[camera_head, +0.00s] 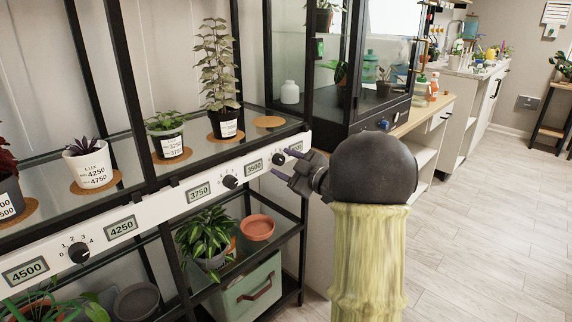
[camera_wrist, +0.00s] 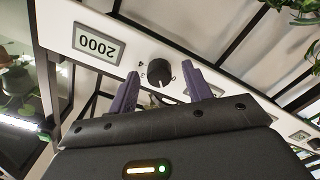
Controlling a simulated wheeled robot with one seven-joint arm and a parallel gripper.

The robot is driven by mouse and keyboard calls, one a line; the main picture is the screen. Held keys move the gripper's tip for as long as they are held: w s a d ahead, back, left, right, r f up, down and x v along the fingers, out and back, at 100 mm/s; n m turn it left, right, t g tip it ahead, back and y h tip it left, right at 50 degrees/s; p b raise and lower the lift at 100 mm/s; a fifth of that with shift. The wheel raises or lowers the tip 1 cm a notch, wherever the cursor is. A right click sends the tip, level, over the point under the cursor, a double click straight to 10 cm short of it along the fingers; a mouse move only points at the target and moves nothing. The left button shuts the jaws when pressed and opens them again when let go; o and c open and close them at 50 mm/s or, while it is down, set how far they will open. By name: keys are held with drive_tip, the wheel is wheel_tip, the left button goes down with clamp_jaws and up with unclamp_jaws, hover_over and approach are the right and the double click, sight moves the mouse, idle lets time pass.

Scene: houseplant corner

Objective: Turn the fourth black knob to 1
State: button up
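A black knob (camera_head: 279,158) sits on the white shelf rail, between the 3500 and 2000 displays. In the wrist view the gripper (camera_wrist: 160,82) has one finger on each side of the knob, with gaps and nothing held. Other black knobs on the rail are one by the 3500 display (camera_head: 230,182) and one by the 4500 display (camera_head: 79,252).
Displays on the rail include 2000 (camera_wrist: 98,44) and 3750 (camera_head: 198,192). Potted plants, such as one in a black pot (camera_head: 226,122), stand on the glass shelf above. A green box (camera_head: 243,292) and a terracotta pot (camera_head: 257,228) are below. The floor (camera_head: 480,230) at right is clear.

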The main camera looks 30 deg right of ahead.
drive_tip(key=p+v, duration=0.3)
drive_tip(key=v, duration=1.4)
drive_tip(key=shift+s, duration=0.2)
drive_tip(key=shift+r, duration=0.1)
